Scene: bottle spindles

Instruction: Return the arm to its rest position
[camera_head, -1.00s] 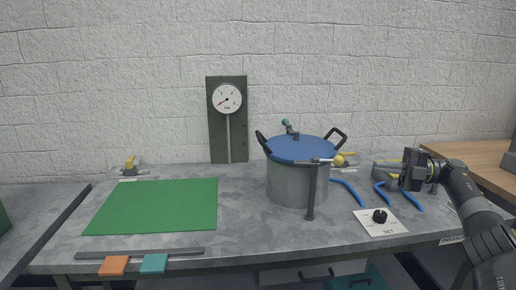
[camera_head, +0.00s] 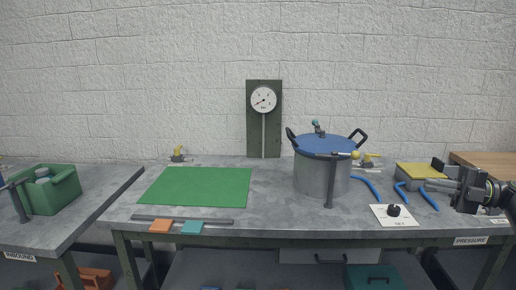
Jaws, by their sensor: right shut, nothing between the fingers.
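My right gripper (camera_head: 436,185) is at the right of the table, with its arm coming in from the right edge. It is shut and empty, with its tips near the yellow-topped block and the blue hoses. A steel pot (camera_head: 313,177) with a blue lid (camera_head: 326,146) stands to the left of it, clear of the gripper. My left gripper does not show.
A white card with a black knob (camera_head: 393,211) lies in front of the blue hoses (camera_head: 428,199). A green mat (camera_head: 196,187) covers the left of the table (camera_head: 270,207). A gauge (camera_head: 264,100) stands behind. A green crate (camera_head: 68,188) sits on the left table.

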